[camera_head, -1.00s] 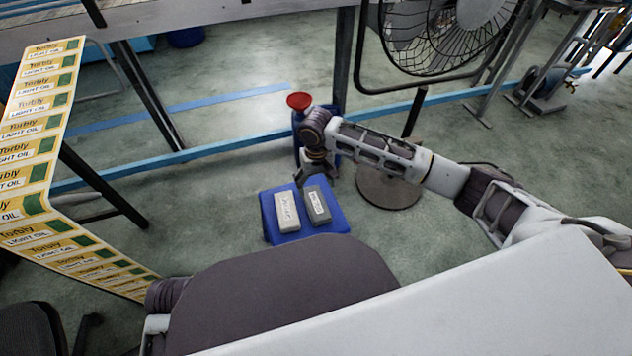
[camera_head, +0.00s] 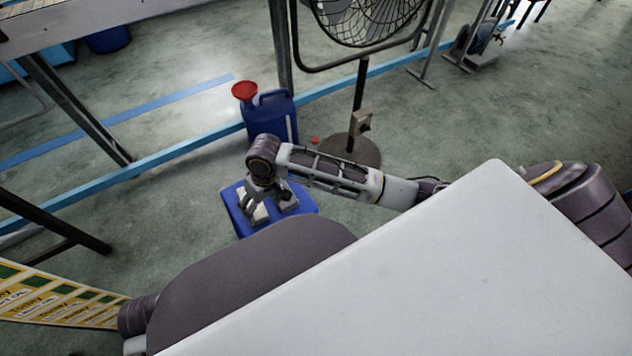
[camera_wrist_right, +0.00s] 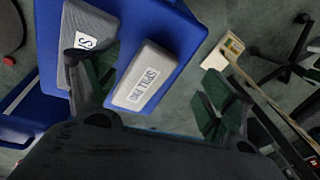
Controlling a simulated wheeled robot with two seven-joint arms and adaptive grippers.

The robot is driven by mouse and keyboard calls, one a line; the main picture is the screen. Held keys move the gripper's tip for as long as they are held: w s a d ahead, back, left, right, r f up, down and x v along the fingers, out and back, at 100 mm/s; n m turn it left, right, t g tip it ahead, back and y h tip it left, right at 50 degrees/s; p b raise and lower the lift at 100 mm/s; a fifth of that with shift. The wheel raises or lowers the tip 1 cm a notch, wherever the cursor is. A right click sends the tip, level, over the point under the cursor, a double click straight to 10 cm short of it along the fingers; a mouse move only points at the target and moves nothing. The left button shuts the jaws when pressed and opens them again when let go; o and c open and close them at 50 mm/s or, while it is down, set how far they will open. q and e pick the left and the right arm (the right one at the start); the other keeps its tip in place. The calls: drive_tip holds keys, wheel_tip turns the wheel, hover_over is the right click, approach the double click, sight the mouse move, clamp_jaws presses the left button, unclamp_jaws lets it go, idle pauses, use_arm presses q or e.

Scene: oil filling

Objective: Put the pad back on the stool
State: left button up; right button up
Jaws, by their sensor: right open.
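The blue stool (camera_head: 240,222) stands on the floor below my right gripper and also shows in the right wrist view (camera_wrist_right: 188,30). Two block-like pads lie side by side on its top. The lighter pad (camera_head: 254,214) has a white label and lies between my fingers in the right wrist view (camera_wrist_right: 155,65). The darker grey pad (camera_head: 289,203) lies beside it and is partly behind the left finger in that view (camera_wrist_right: 90,22). My right gripper (camera_head: 258,197) is open above the stool, its fingers spread wide in the right wrist view (camera_wrist_right: 145,72). My left gripper is out of view.
A blue jug (camera_head: 270,117) with a red funnel (camera_head: 244,91) stands just behind the stool. A fan (camera_head: 365,20) on a round base (camera_head: 350,150) stands to the right. A yellow label sheet (camera_head: 55,298) is at lower left. Open floor lies left of the stool.

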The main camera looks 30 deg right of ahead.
drive_tip(key=shift+s+a+f+t+y, duration=0.6)
drive_tip(key=shift+s+a+y, duration=0.2)
drive_tip(key=shift+s, duration=2.15)
drive_tip(key=s+d+f+t+h, duration=0.1)
drive_tip(key=s+d+f+h, duration=0.1)
drive_tip(key=s+d, duration=0.7)
drive_tip(key=d, duration=0.2)
drive_tip(key=shift+d, duration=0.3)
drive_tip(key=shift+s+f, duration=0.1)
